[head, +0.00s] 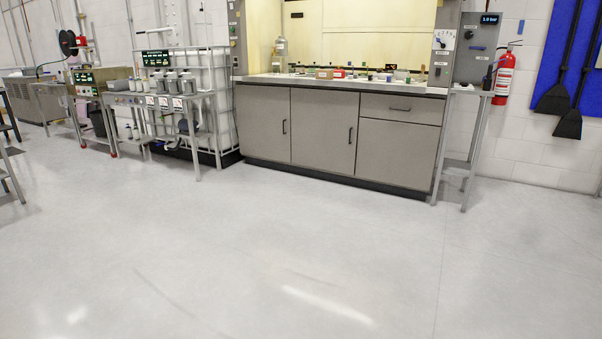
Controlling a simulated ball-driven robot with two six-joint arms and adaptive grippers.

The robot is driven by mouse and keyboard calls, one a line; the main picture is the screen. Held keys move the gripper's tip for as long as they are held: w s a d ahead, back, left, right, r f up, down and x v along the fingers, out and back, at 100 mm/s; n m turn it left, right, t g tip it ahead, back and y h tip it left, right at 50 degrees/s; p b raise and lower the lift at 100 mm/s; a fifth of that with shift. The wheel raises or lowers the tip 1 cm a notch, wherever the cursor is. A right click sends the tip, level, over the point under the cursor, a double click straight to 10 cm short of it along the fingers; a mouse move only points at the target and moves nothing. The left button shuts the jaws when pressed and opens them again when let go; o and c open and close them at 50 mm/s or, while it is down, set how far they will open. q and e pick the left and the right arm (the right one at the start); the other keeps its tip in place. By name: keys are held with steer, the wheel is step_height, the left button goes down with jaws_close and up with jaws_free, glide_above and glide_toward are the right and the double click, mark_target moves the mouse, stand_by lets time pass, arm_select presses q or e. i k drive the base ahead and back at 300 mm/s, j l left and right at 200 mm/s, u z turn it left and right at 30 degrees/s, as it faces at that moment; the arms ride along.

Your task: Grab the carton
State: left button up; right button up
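Several small objects stand in a row on the counter (275,80) of the lit hood. Among them are a small red box-like item (338,74) and a green item (311,72). They are too small and far off for me to tell whether any of them is the carton. Neither of my grippers is in view.
Open grey floor (290,240) lies between me and the grey cabinet (325,130) under the counter. A narrow metal stand (468,150) and a fire extinguisher (504,78) are to its right. Metal tables with equipment (172,100) stand to the left.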

mark_target(322, 74)
steer(key=i, duration=2.9)
